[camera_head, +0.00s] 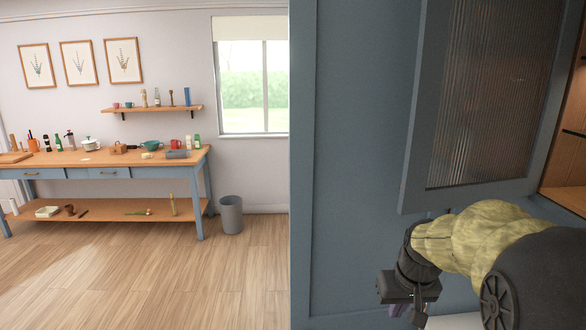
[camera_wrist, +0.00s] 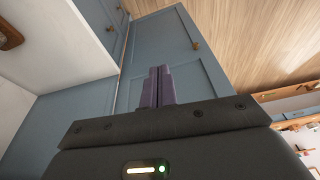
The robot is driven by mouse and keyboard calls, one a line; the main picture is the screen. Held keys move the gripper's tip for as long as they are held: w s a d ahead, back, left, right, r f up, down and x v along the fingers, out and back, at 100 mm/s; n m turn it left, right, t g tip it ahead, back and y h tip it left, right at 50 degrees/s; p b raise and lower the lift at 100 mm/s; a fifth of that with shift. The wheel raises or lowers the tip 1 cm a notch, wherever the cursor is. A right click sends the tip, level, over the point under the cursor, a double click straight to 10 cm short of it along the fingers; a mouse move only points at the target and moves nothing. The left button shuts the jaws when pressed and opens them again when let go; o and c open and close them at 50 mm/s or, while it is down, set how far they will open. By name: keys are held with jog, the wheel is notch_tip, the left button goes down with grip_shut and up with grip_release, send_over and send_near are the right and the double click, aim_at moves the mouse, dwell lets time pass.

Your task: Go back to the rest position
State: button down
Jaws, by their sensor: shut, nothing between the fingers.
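My gripper (camera_wrist: 157,86) is shut and empty in the wrist view, its two purple-grey fingers pressed together in front of blue cabinet panels. In the head view my gripper (camera_head: 398,309) shows at the lower right, below the cabinet door, with its fingers partly hidden by the wrist. My arm reaches in from the right edge in a yellow-green cover. The glass-fronted blue cabinet door (camera_head: 490,95) stands open just above my arm, and the wooden cabinet inside (camera_head: 570,165) shows at the right edge.
A blue cabinet side panel (camera_head: 350,150) stands close to my gripper. A pale worktop (camera_wrist: 60,45) is at upper left in the wrist view. Across the room are a workbench (camera_head: 105,158) with several kitchen items and a grey bin (camera_head: 231,215). The wooden floor (camera_head: 130,270) between is clear.

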jog(key=s+a+f+b, duration=0.1)
jog(key=s+a+f, duration=0.5)
jog(key=s+f, duration=0.4)
jog(key=shift+s+f, duration=0.35)
jog(key=shift+s, duration=0.8)
jog(key=shift+a, duration=0.1)
jog(key=shift+w, duration=0.1)
